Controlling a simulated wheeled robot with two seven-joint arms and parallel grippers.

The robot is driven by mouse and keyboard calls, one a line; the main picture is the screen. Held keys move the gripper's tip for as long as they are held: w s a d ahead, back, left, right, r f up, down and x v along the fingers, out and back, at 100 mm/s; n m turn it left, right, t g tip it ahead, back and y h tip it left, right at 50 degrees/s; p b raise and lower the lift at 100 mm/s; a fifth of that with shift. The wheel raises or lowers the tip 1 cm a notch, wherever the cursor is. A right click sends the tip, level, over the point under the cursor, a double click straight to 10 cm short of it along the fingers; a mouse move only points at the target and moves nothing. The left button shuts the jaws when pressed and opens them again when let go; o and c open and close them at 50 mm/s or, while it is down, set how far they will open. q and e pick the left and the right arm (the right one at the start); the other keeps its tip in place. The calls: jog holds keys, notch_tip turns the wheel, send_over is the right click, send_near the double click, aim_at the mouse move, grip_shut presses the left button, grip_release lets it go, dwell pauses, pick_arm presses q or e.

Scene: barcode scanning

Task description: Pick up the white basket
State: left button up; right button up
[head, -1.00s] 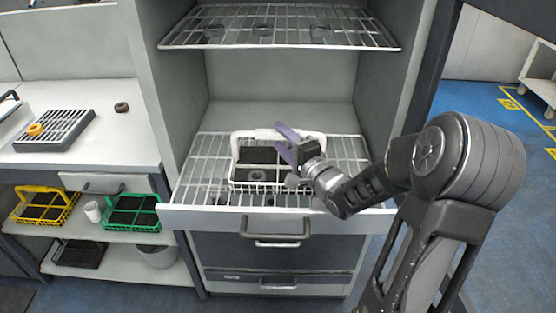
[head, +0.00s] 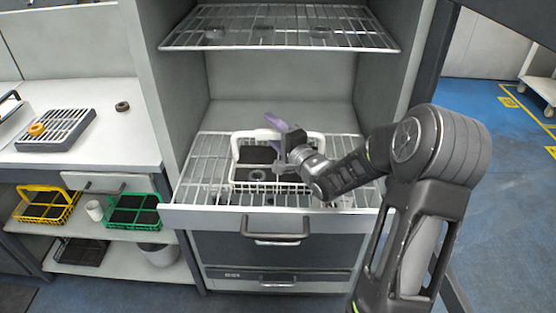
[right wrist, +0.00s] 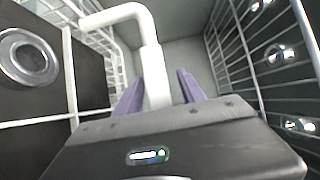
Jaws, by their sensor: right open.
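The white basket (head: 258,187) stands on the lower wire rack of the open cabinet, with its white handle raised. Dark contents with a ring-shaped part (right wrist: 27,58) show inside it. My right gripper (head: 275,132) is open at the right part of the handle. In the right wrist view, a white handle bar (right wrist: 155,72) runs between the two purple fingers (right wrist: 160,91), with gaps visible at the sides; the fingers are not closed on it. My gripper hides part of the basket's right side in the head view. My left gripper is out of view.
An upper wire shelf (head: 280,38) hangs above the basket. The cabinet walls close in on both sides. A counter at left holds a grey rack (head: 58,130). Yellow (head: 47,205) and green (head: 134,211) baskets sit on the shelf below. The lower rack is free left of the basket.

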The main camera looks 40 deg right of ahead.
dwell(0.3)
grip_shut()
dwell(0.4)
dwell(0.8)
